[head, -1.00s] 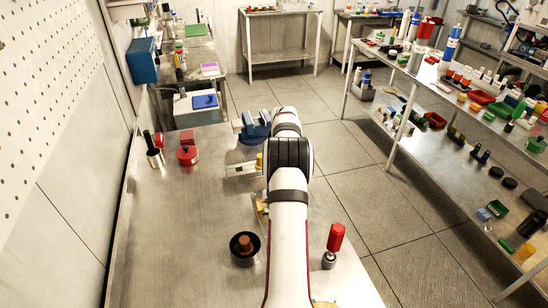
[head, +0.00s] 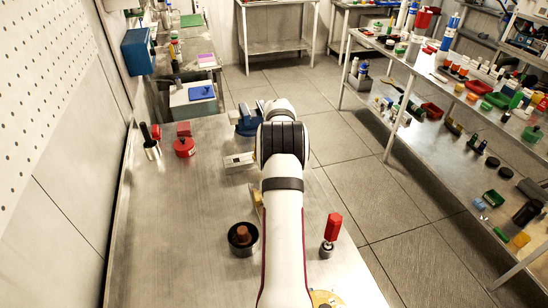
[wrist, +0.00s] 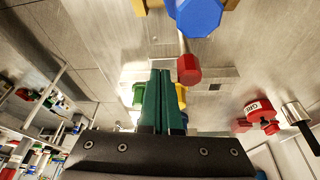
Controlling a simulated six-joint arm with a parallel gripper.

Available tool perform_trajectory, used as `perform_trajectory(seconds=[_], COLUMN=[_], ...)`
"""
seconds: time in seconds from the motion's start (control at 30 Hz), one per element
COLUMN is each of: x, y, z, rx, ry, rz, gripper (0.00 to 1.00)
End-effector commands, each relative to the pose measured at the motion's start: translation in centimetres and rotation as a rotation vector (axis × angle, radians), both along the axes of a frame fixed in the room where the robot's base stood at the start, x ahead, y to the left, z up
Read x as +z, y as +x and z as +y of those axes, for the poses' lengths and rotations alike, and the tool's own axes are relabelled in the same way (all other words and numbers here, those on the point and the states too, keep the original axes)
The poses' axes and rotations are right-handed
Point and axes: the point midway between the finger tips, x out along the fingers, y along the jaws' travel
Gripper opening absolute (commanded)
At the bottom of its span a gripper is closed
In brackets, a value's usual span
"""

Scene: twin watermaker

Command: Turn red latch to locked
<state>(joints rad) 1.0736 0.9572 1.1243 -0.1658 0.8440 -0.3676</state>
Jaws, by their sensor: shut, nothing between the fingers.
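In the wrist view, my gripper (wrist: 158,72) shows as two green fingers pressed together with nothing between them. A red knob (wrist: 188,68) on a short light rod lies just beyond the fingertips, slightly right, with a visible gap in the picture. The rod runs to a blue faceted part (wrist: 200,16) at the top edge. I cannot tell if this knob is the red latch or which position it is in. In the head view, my arm hides the gripper and the area under it. A red faceted handle (head: 334,227) stands upright on a grey metal base, right of my arm.
A red lock-like body (head: 184,147) and a dark-handled metal piece (head: 150,145) stand at the table's left. A black round cup (head: 243,240) with a brown piece is left of my arm. A blue vise (head: 246,121) stands at the far end. The table's middle left is clear.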

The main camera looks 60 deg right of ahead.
Motion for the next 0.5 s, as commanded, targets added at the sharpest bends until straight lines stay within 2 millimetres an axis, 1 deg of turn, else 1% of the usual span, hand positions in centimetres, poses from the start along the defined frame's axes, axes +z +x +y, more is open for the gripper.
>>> perform_trajectory(seconds=[0.23, 0.5], x=[0.01, -0.05], y=[-0.09, -0.34], z=[0.10, 0.23], rx=[-0.091, -0.091], ry=[0.000, 0.002], rz=[0.001, 0.001], gripper=[0.00, 0.00])
